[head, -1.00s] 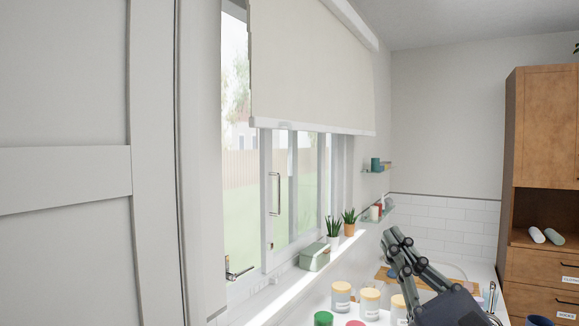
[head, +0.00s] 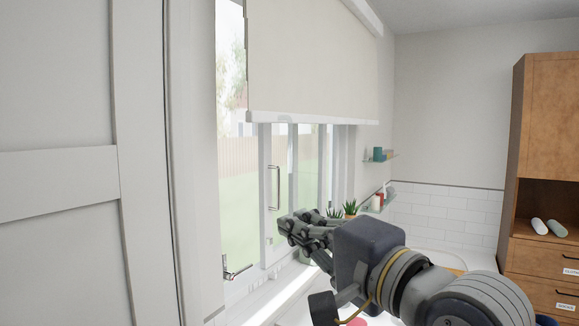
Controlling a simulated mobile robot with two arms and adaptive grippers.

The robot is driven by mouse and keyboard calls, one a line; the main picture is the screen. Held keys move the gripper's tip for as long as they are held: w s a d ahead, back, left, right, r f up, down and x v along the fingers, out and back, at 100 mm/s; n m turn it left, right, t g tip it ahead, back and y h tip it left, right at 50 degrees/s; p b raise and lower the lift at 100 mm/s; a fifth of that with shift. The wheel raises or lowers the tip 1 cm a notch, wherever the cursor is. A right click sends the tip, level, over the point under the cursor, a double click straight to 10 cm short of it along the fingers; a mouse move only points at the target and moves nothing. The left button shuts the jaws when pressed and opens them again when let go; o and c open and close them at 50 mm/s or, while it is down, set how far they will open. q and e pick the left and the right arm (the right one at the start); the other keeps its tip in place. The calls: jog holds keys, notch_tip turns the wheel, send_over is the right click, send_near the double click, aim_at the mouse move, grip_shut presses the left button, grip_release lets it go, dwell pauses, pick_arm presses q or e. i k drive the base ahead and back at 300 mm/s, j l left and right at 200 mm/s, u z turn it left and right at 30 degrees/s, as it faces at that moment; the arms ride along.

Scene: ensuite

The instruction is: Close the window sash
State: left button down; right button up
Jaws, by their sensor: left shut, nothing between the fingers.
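The window sash (head: 266,222) is a white upright frame. It stands to the right of a wide gap showing lawn and fence. A vertical pull handle (head: 277,188) is on its stile. A small metal lever (head: 235,271) sits low by the left side of the window frame. My left gripper (head: 287,226) is shut and empty. It points left, in front of the sash's lower part and just below and right of the pull handle. I cannot tell whether it touches the sash. My arm hides part of the sill. My right gripper is not in view.
A cream blind (head: 312,60) covers the upper window. Potted plants (head: 350,208) stand on the sill (head: 262,306), partly behind my gripper. Small glass shelves (head: 378,158) hang on the right wall. A wooden cabinet (head: 530,120) stands at right, and a white panelled door (head: 60,180) fills the left.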

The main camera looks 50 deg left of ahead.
aim_at(269, 255)
jog(key=i+j, duration=0.45)
jog(key=j, duration=0.15)
jog(key=i+j, duration=0.45)
jog(key=j, duration=0.2)
jog(key=i+j, duration=0.45)
jog(key=j, duration=0.15)
